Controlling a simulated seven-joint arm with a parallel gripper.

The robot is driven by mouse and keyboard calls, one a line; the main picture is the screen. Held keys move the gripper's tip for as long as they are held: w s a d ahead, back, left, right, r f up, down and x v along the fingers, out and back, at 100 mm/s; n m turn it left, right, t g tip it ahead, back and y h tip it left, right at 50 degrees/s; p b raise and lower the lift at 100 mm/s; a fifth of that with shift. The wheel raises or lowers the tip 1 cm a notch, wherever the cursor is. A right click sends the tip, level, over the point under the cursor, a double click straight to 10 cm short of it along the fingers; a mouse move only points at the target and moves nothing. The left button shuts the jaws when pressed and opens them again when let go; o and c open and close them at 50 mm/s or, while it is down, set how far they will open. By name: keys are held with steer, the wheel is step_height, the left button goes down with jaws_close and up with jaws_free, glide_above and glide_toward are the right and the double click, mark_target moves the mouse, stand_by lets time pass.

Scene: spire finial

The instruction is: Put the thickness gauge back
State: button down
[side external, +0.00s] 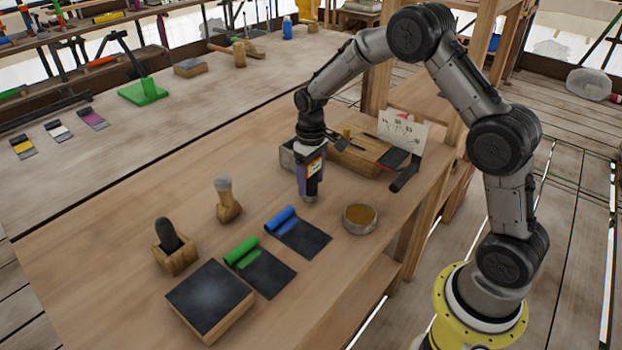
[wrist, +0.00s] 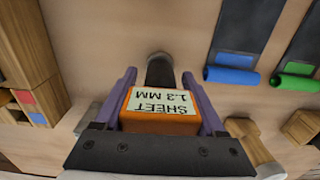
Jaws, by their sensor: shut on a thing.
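The thickness gauge (wrist: 160,112) is an orange block with a pale label reading "SHEET 1.3 MM". It sits between the purple fingers of my gripper (wrist: 157,88), which is shut on it. A dark grey cylindrical part with a lighter round end (wrist: 160,66) extends beyond the gauge. In the side external view, my gripper (side external: 309,184) points down over the bench, with the gauge's orange and white label (side external: 316,166) showing between the fingers. The dark part's lower end is close to the bench top; I cannot tell whether it touches.
A round tin (side external: 359,218) stands right of my gripper. Blue (side external: 303,234) and green (side external: 258,266) rolls with dark sheets lie in front. A wooden block (side external: 357,160) and a card (side external: 403,133) stand behind. A wooden mallet-like tool (side external: 228,200) stands left.

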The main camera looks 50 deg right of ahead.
jaws_free()
steer(key=shift+f, duration=0.1)
